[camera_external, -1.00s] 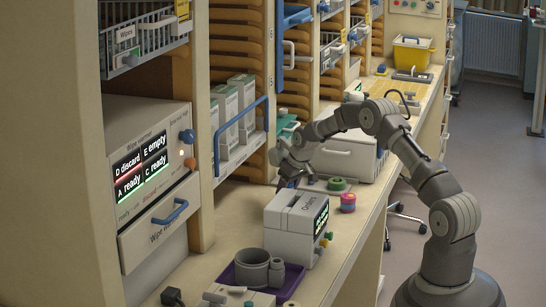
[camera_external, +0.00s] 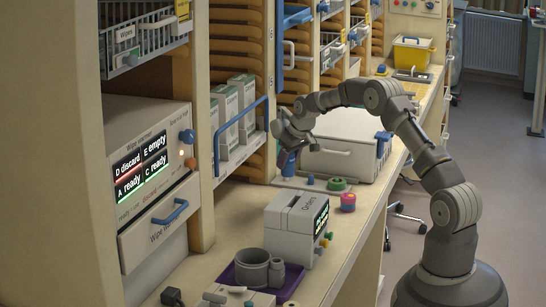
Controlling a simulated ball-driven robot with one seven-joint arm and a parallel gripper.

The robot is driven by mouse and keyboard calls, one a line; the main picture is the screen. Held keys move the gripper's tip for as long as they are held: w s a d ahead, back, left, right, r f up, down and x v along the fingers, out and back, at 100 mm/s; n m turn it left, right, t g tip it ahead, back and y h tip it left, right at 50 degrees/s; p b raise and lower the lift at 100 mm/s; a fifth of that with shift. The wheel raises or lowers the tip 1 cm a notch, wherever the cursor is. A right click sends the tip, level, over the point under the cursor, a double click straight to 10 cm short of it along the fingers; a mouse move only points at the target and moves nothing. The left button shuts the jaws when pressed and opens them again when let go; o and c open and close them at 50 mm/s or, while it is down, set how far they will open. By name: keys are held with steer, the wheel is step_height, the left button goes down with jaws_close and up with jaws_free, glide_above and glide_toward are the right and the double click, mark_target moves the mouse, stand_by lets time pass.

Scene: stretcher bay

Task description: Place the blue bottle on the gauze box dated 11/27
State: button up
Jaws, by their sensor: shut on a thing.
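My gripper (camera_external: 284,139) is shut on the blue bottle (camera_external: 288,163) and points down, to the left of the white lidded bin. The bottle hangs below the fingers, close to the counter by the shelf post; I cannot tell how large a gap is under it. Several white and green upright boxes (camera_external: 225,117) stand on the shelf behind the blue rail, to the left of my gripper. They look like the gauze boxes. Their dates are too small to read here, so I cannot tell which one is dated 11/27.
A blue rail (camera_external: 242,137) runs along the front of the box shelf. The white bin (camera_external: 343,158) stands right of the bottle.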

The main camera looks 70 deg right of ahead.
steer(key=s+a+p, duration=0.1)
steer(key=s+a, duration=0.8)
steer(key=s, duration=0.4)
steer(key=s+a, duration=0.9)
steer(key=s, duration=0.4)
steer(key=w+d, duration=0.2)
steer(key=w, duration=0.2)
steer(key=w+d+f+b, duration=0.1)
steer(key=w+d, duration=0.2)
steer(key=w, duration=0.2)
steer(key=w+d+f+b, duration=0.1)
steer(key=w+d, duration=0.2)
steer(key=w, duration=0.2)
steer(key=shift+f, duration=0.15)
steer(key=shift+w+d+f, duration=0.1)
steer(key=shift+w+f, duration=0.05)
steer(key=shift+f, duration=0.15)
steer(key=shift+f+b, duration=0.8)
steer(key=shift+f, duration=0.65)
steer(key=shift+f, duration=0.1)
steer(key=o, duration=1.1)
steer(key=shift+o, duration=0.2)
